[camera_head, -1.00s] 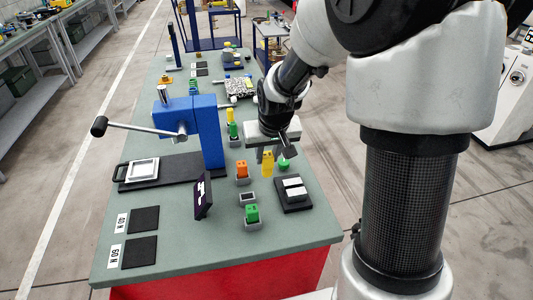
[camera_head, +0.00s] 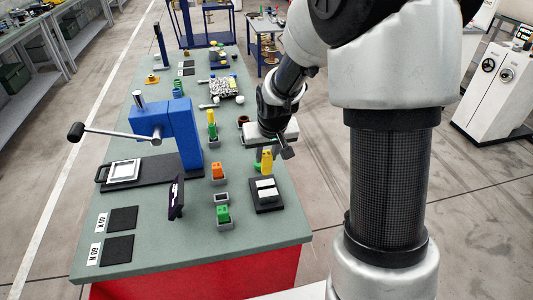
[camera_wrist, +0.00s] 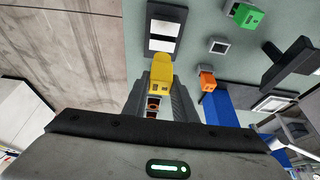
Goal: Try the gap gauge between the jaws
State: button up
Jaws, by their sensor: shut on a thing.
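The yellow gap gauge (camera_head: 266,160) is held in my gripper (camera_head: 268,150), upright and beside the far end of the jaw fixture. In the wrist view the gauge (camera_wrist: 161,72) sits between the two dark fingers (camera_wrist: 160,92), shut on it. The fixture is a black base (camera_head: 266,208) with two white jaw blocks (camera_head: 267,189) and a narrow gap between them. In the wrist view the gauge's tip overlaps the edge of the black base (camera_wrist: 149,42). The gauge is outside the gap; its height above the table is unclear.
An orange gauge (camera_head: 218,170) and a green gauge (camera_head: 223,214) stand in grey holders, with an empty holder (camera_head: 221,198) between them. A blue press (camera_head: 178,130) with a long lever and a dark display (camera_head: 177,198) stand to the left. The green table's front right is clear.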

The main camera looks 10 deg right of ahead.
aim_at(267, 174)
jog(key=shift+f+b, duration=0.1)
jog(key=shift+b, duration=0.2)
jog(key=shift+f+b, duration=2.4)
jog(key=shift+f, duration=0.2)
jog(key=shift+f+b, duration=1.75)
jog(key=shift+f, duration=0.05)
dwell(0.5)
dwell(0.9)
jog(key=shift+r+p, duration=2.5)
jog(key=shift+r, duration=1.3)
